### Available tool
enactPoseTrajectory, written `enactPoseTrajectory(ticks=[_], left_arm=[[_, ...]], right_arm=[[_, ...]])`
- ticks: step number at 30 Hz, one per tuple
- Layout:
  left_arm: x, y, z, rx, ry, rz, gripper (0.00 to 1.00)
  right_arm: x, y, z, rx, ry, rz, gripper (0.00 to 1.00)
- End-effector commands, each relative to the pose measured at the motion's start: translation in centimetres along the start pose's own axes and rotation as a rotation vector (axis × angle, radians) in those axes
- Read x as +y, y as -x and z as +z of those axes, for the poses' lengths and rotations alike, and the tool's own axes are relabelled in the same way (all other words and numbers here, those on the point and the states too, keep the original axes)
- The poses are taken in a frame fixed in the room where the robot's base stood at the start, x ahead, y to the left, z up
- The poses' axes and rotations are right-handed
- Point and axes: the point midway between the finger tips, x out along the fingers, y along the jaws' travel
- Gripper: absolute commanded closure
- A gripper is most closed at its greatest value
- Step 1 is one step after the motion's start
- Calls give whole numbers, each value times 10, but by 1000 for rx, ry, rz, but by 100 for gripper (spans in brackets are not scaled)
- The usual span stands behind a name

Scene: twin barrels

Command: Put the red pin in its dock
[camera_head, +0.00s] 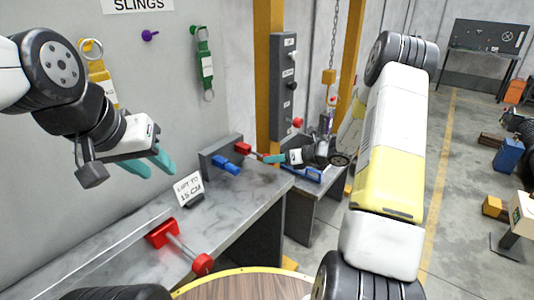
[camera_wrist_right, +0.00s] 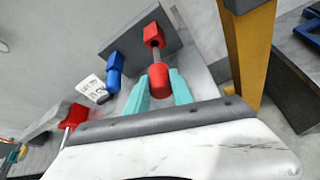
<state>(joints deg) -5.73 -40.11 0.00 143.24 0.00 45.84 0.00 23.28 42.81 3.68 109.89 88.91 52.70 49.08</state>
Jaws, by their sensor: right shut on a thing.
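The red pin (camera_wrist_right: 158,80) has a thick red head and a thin grey shaft. My right gripper (camera_wrist_right: 158,88) is shut on the head, with a teal finger on each side. The shaft meets a red square block (camera_wrist_right: 153,36) on a grey upright panel; how deep it sits cannot be told. In the head view the red block (camera_head: 243,148) is on the panel at the table's far end, and my right gripper (camera_head: 268,158) comes in from its right. My left gripper (camera_head: 152,162) is open and empty, above the table at left.
A blue block (camera_head: 225,166) juts from the same panel. A small sign (camera_head: 188,189) stands on the grey table (camera_head: 235,200). Another red block (camera_head: 162,233) with a rod and red knob (camera_head: 203,264) is at the table's front. A yellow post (camera_wrist_right: 247,50) stands close to my right gripper.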

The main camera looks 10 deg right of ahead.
Motion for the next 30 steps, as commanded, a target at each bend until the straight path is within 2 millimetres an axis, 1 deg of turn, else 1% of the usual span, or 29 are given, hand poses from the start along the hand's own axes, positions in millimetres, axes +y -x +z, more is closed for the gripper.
enactPoseTrajectory(ticks=[19,30], left_arm=[[0,0,0,0,0,0,64],[0,0,0,0,0,0,64]], right_arm=[[0,0,0,0,0,0,100],[0,-8,4,0,1,1,100]])
